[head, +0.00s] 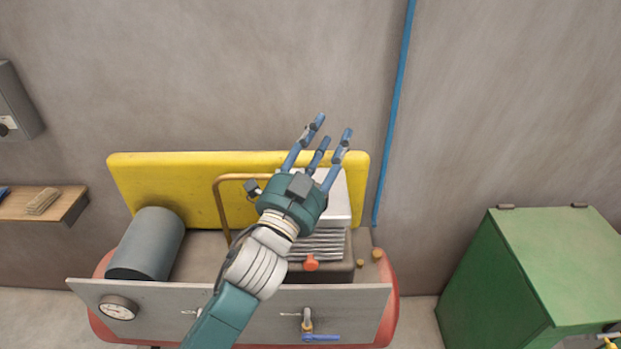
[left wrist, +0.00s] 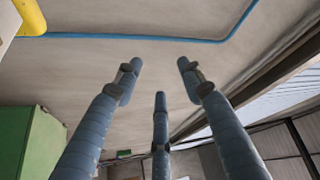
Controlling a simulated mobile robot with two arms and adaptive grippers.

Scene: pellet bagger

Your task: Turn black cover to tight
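My left gripper (head: 330,131) reaches up over the middle of a machine with a red tank (head: 387,300). Its three blue fingers are spread and empty, in front of the yellow panel's upper edge and the wall. In the left wrist view the gripper (left wrist: 160,75) points at bare wall and ceiling, with nothing between the fingers. I cannot pick out a black cover for certain. A dark grey cylinder (head: 148,245) lies on the machine's left side, apart from the gripper. My left arm hides part of the machine's middle. My right gripper is not in view.
The machine has a yellow panel (head: 165,180), finned block (head: 318,246), orange-red knob (head: 311,263), gauge (head: 118,308) and blue-handled valve (head: 320,337). A green cabinet (head: 490,285) stands right. A blue pipe (head: 398,90) runs down the wall. A wooden shelf (head: 30,205) is left.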

